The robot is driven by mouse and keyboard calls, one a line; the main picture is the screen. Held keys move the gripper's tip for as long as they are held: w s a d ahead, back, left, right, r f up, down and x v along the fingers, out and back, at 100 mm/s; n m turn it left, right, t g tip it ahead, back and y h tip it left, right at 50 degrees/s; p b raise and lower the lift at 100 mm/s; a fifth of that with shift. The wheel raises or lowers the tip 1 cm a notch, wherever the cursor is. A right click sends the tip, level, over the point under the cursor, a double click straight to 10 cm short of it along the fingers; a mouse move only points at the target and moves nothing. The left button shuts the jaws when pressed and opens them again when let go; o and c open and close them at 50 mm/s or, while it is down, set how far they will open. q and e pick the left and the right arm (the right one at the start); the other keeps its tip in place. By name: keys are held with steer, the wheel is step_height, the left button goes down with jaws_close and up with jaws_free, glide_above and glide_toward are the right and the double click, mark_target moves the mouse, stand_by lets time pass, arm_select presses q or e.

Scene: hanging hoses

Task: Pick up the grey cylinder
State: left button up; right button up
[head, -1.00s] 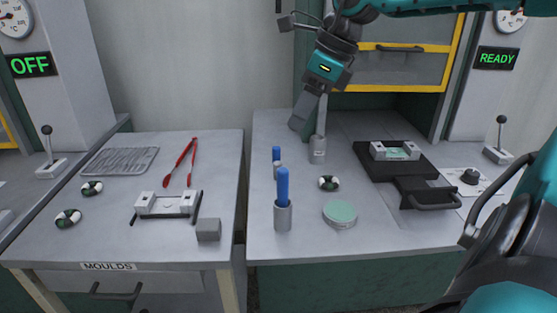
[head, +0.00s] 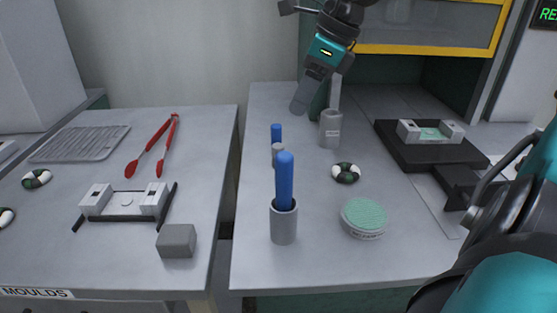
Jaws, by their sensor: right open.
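A grey cylinder (head: 331,130) with a small pale label stands upright on the right-hand bench. My right gripper (head: 318,97) points down from the top, with its jaws apart. One finger is left of the cylinder and above it; a pale upright part, which looks like the other finger, overlaps the cylinder's top edge. I cannot tell whether they touch. Another grey cylindrical holder (head: 284,224) with a blue rod (head: 285,180) in it stands nearer the front. A smaller grey piece with a blue top (head: 277,134) stands behind it. My left gripper is out of view.
A green-topped round tin (head: 364,217) and a black-and-white ring (head: 346,172) lie right of the holders. A black fixture (head: 398,152) is at the right. On the left bench are red tongs (head: 156,146), a grey cube (head: 177,240) and a rack (head: 80,144).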

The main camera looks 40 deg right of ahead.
glide_toward(277, 146)
step_height(277, 146, down, 2)
steer(key=shift+w+a+f+b, duration=0.2)
steer(key=shift+w+f+b, duration=0.1)
steer(key=shift+f, duration=0.15)
steer(key=shift+w+a+f+b, duration=0.15)
steer(key=shift+w+f+b, duration=0.15)
steer(key=shift+f, duration=0.2)
steer(key=shift+b+x, duration=0.5)
steer(key=shift+x, duration=1.85)
jaws_close()
